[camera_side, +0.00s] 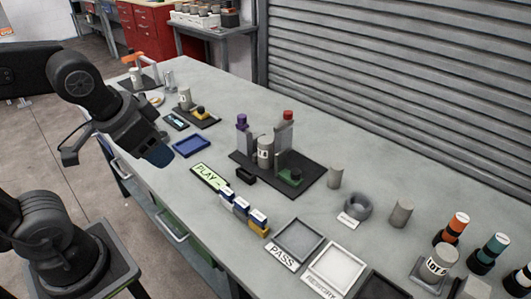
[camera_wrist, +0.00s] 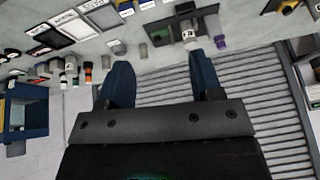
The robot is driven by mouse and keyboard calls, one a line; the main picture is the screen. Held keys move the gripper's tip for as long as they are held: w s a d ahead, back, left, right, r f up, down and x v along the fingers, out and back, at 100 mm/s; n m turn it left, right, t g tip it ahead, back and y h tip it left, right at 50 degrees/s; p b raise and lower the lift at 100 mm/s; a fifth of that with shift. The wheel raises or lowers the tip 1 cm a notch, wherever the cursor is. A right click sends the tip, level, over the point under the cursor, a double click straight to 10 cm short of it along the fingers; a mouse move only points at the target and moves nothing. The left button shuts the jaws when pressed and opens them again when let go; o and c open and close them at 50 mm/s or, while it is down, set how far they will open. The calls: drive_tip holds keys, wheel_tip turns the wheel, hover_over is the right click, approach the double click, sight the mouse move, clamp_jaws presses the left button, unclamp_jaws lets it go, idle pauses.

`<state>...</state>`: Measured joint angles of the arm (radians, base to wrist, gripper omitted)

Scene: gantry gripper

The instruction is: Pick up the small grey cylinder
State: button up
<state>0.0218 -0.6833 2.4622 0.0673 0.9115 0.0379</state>
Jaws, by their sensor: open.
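Two plain small grey cylinders stand on the table in the side view: one (camera_side: 335,176) just right of the black fixture plate, and one (camera_side: 401,213) further right, past a grey ring. I cannot tell which one the task means. In the wrist view they appear near the top, one (camera_wrist: 143,50) between my fingers and the other (camera_wrist: 118,47) close to the left finger's tip. My gripper (camera_side: 155,152) hangs over the table's left edge, well away from both cylinders. Its two blue fingers (camera_wrist: 161,72) are apart, with nothing held between them.
A black fixture plate (camera_side: 311,166) with grey blocks and a labelled cylinder stands mid-table. A grey ring (camera_side: 358,207) lies between the two cylinders. Square trays (camera_side: 299,241) line the front edge; orange and teal bottles (camera_side: 487,254) stand at the right. A blue tray (camera_side: 191,145) lies near my gripper.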

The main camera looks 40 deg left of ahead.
drive_tip(key=w+a+f+m+g+y, duration=0.2)
drive_tip(key=w+m+y, duration=0.1)
drive_tip(key=w+m, duration=0.3)
drive_tip(key=m+t+y, duration=0.5)
drive_tip(key=m+y, duration=0.2)
drive_tip(key=m, duration=1.2)
approach(266, 142)
drive_tip(key=x, duration=0.9)
drive_tip(key=shift+w+a+f, duration=0.2)
drive_tip(key=shift+a, duration=0.05)
drive_tip(key=shift+c, duration=0.3)
drive_tip(key=shift+r, duration=0.1)
clamp_jaws()
